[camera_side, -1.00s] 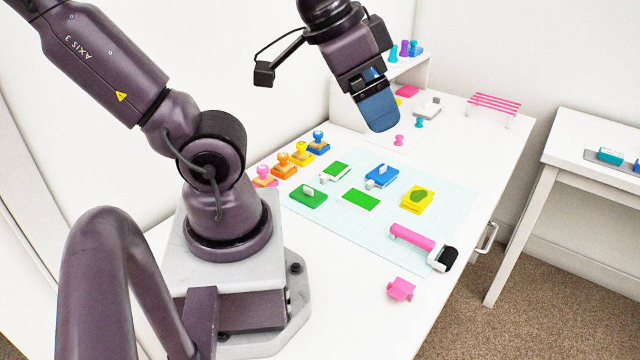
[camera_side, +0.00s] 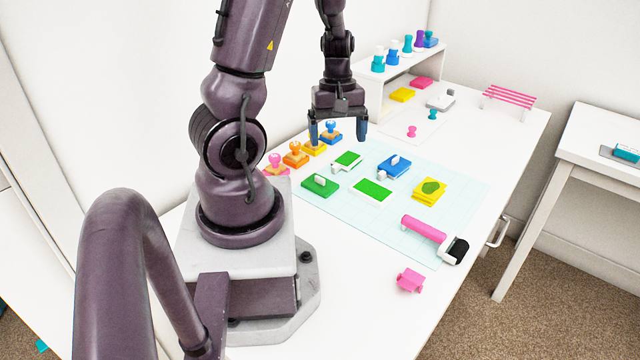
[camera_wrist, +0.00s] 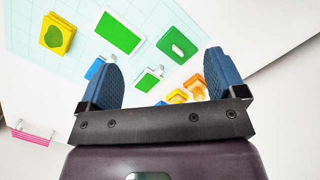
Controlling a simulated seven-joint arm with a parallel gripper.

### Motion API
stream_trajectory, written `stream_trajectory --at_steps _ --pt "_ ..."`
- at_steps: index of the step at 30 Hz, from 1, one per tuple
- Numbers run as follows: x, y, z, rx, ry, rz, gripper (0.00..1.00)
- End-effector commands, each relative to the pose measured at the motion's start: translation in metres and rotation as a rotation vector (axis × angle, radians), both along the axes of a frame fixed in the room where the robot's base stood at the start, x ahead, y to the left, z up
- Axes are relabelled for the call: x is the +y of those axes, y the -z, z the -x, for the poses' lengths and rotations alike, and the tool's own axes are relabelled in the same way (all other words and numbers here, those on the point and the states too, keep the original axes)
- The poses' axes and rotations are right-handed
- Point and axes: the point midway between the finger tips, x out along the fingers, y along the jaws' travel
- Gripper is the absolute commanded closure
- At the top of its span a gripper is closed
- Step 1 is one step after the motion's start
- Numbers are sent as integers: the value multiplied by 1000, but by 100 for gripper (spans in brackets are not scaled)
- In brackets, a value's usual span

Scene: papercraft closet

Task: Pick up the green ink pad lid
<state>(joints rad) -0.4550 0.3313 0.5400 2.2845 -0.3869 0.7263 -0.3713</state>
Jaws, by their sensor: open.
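The green lid (camera_side: 322,189) with a white handle on top lies flat on the pale blue mat at its left side. In the wrist view the green lid (camera_wrist: 172,40) is near the top, right of centre, fully visible. My gripper (camera_side: 338,132) points down with its two blue fingers spread and nothing between them. It hangs above the mat's back edge, farther back than the lid and apart from it. In the wrist view my gripper's fingers (camera_wrist: 163,65) frame the lower middle.
A green-topped white pad (camera_side: 372,191), a smaller green pad (camera_side: 347,160), a blue lid (camera_side: 394,169) and a yellow block (camera_side: 430,192) lie close by on the mat (camera_side: 465,190). Several stamps (camera_side: 295,155) line the back left. A pink roller (camera_side: 425,228) lies at right.

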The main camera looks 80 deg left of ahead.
Motion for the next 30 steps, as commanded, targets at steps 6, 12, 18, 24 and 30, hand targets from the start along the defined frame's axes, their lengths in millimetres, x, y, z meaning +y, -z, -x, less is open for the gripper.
stream_trajectory --at_steps 6,12,18,24,30 --pt "60 33 37 90 -535 -102 11" --pt "70 34 30 57 -695 -138 11" --pt "69 68 31 61 -699 -133 11" --pt "69 99 30 59 -696 -134 11" --pt "67 112 30 57 -693 -134 11"
